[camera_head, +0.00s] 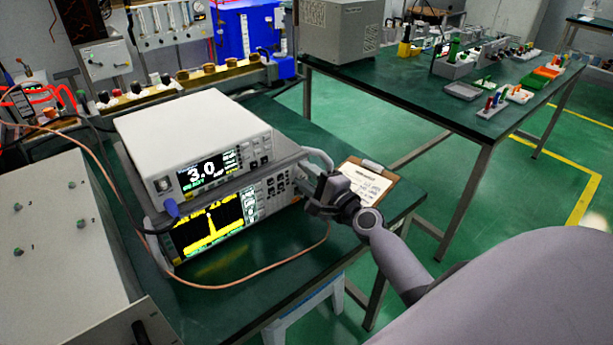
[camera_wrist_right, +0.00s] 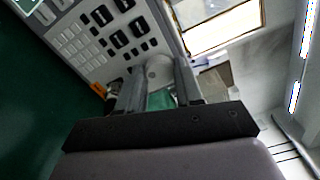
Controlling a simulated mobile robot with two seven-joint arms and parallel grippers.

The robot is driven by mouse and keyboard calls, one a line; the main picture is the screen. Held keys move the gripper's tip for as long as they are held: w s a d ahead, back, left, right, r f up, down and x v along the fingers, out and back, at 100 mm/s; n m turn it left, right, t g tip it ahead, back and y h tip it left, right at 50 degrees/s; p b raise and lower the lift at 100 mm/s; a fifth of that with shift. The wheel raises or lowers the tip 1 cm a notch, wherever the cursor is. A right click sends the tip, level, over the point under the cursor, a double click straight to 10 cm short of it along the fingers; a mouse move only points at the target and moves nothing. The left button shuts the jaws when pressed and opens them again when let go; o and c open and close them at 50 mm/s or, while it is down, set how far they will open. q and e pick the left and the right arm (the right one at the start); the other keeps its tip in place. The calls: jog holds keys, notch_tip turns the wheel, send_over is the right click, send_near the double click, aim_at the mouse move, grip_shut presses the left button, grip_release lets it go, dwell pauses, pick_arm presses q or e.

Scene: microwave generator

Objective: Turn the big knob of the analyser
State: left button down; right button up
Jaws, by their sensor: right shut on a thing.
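The analyser (camera_head: 212,222) is the lower of two stacked instruments on the green bench, with a yellow spectrum trace on its dark screen. It has rows of buttons to the right of the screen. My right gripper (camera_head: 312,190) is at the right end of its front panel and hides the big knob in the head view. In the right wrist view, the big knob (camera_wrist_right: 159,70) is a pale grey round shape between the fingers of my right gripper (camera_wrist_right: 155,84), which is shut on it. My left gripper is not in view.
A white generator (camera_head: 195,145) reading 3.0 sits on top of the analyser. A copper-coloured cable (camera_head: 250,283) loops across the bench in front. A clipboard (camera_head: 365,183) lies just right of the analyser. A large pale box (camera_head: 60,250) stands at the left.

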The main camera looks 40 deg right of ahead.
jog(key=o, duration=0.8)
jog(key=shift+c, duration=0.2)
jog(key=shift+s, duration=0.15)
jog(key=s, duration=0.7)
jog(key=shift+d, duration=0.3)
